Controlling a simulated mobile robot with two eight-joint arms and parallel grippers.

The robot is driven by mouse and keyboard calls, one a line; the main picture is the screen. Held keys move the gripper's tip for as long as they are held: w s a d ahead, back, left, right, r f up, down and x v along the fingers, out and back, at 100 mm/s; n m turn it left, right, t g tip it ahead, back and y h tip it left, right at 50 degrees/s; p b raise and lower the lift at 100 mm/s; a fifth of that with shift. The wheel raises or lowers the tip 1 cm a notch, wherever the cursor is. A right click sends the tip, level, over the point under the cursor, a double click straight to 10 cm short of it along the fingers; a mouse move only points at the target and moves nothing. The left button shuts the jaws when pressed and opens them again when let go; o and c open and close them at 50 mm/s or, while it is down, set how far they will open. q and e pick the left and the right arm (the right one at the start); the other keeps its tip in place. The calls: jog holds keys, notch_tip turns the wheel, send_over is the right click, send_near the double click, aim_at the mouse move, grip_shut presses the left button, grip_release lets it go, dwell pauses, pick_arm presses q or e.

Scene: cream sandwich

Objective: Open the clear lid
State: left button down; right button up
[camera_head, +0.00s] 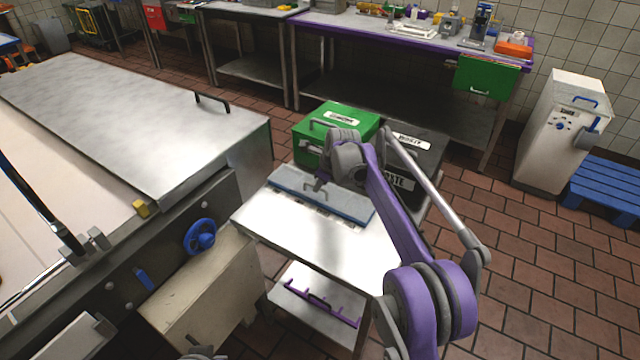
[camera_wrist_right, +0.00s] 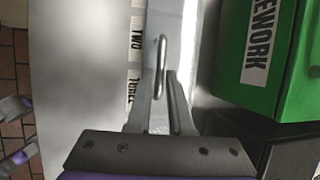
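The clear lid (camera_head: 345,206) is a long bluish, see-through cover lying flat and closed on the steel table. A grey loop handle stands on its top; the handle (camera_wrist_right: 161,60) also shows in the right wrist view. My right gripper (camera_head: 319,184) is above the lid at the handle. In the right wrist view my right gripper (camera_wrist_right: 160,85) has its fingers a little apart, one on each side of the handle's near end. Contact with it cannot be made out. A grey piece at the head view's bottom edge may be my left gripper (camera_head: 205,353); its fingers do not show clearly.
A green bin (camera_head: 337,125) labelled REWORK and a dark bin (camera_head: 425,150) labelled WASTE stand just behind the table. The steel tabletop (camera_head: 285,233) in front of the lid is bare. A machine with a blue handwheel (camera_head: 200,236) stands at left.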

aim_at(329, 188)
grip_shut()
pick_arm(q)
jog(key=shift+r, duration=0.1)
pick_arm(e)
jog(key=shift+r, duration=0.1)
dwell(1.0)
